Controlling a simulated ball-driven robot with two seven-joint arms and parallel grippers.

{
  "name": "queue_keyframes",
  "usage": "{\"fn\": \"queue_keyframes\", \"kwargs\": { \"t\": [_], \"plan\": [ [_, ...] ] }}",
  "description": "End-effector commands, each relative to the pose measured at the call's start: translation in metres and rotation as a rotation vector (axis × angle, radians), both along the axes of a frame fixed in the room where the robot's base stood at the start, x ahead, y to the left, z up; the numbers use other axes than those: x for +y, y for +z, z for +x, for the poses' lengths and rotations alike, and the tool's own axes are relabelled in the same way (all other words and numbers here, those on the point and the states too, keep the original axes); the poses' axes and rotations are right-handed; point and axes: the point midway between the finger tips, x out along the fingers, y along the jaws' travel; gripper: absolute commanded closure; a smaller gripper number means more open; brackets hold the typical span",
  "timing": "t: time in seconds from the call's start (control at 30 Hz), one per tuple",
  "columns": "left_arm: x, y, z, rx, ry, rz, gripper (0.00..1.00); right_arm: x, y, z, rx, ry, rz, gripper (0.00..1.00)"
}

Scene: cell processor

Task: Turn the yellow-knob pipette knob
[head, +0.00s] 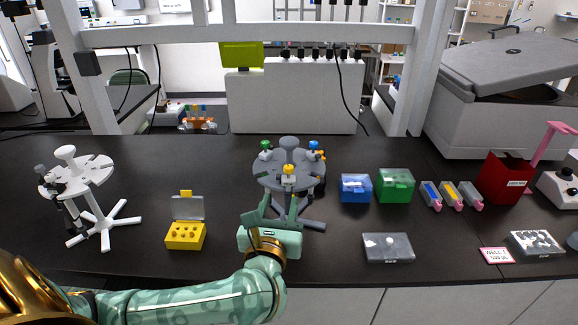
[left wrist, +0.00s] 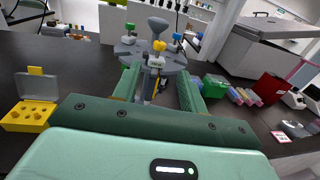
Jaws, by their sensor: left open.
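The yellow-knob pipette (head: 289,172) hangs at the near side of the grey round pipette stand (head: 263,183), its knob on top. In the left wrist view the yellow knob (left wrist: 159,46) shows above the pipette's body. My left gripper (head: 281,208) is open, low in front of the stand, with its fingers pointing at it. In the left wrist view its fingers (left wrist: 160,84) lie on either side of the pipette's lower body, below the knob. I cannot tell whether they touch it. Green-knob (head: 265,146) and blue-knob (head: 314,146) pipettes hang farther back. My right gripper does not show.
A yellow tip box (head: 185,237) stands open at left, near a white pipette stand (head: 92,171). Blue (head: 355,188) and green (head: 396,186) boxes stand right of the grey stand. A clear-lidded case (head: 388,248) lies in front of them. Bare bench lies between.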

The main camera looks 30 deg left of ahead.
Motion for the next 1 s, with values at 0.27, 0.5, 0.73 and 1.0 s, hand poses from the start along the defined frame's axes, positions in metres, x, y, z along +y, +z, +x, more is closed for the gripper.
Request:
{"fn": "queue_keyframes", "kwargs": {
  "t": [0.27,0.5,0.73,1.0],
  "plan": [
    [0.03,0.001,0.066,-0.003,0.003,0.005,0.58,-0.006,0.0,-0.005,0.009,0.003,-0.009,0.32],
    [0.048,0.0,0.106,-0.002,0.003,0.003,0.58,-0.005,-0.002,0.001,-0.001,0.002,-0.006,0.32],
    [0.054,0.0,0.119,0.0,0.001,0.001,0.58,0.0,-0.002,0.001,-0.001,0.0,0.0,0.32],
    [0.054,0.0,0.119,0.0,0.001,0.001,0.72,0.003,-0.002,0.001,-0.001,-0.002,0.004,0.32]
  ]
}}
